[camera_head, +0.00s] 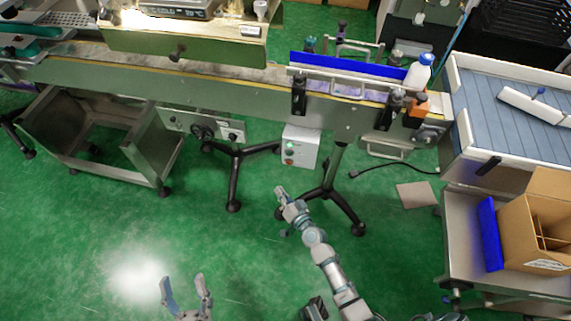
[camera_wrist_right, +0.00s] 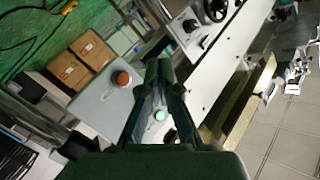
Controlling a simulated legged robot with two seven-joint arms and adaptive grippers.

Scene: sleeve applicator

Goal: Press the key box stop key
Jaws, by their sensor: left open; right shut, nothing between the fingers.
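The key box (camera_head: 301,147) is a small light-grey box below the conveyor's front side. A lit green key (camera_head: 291,147) shows on its face, with a small reddish key below it. In the right wrist view the box (camera_wrist_right: 100,103) carries an orange-red round key (camera_wrist_right: 122,78) left of my fingers, and the green key (camera_wrist_right: 159,115) shows between the fingers. My right gripper (camera_head: 280,191) is shut and empty, below the box in the head view; it also shows in the wrist view (camera_wrist_right: 158,68). Contact cannot be told. My left gripper (camera_head: 186,281) is open and empty, low over the floor.
The conveyor (camera_head: 215,85) runs across above the box. A black-footed stand (camera_head: 325,197) is beside my right gripper. A cardboard box (camera_head: 535,225) sits on a side table at the right. The green floor at the lower left is clear.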

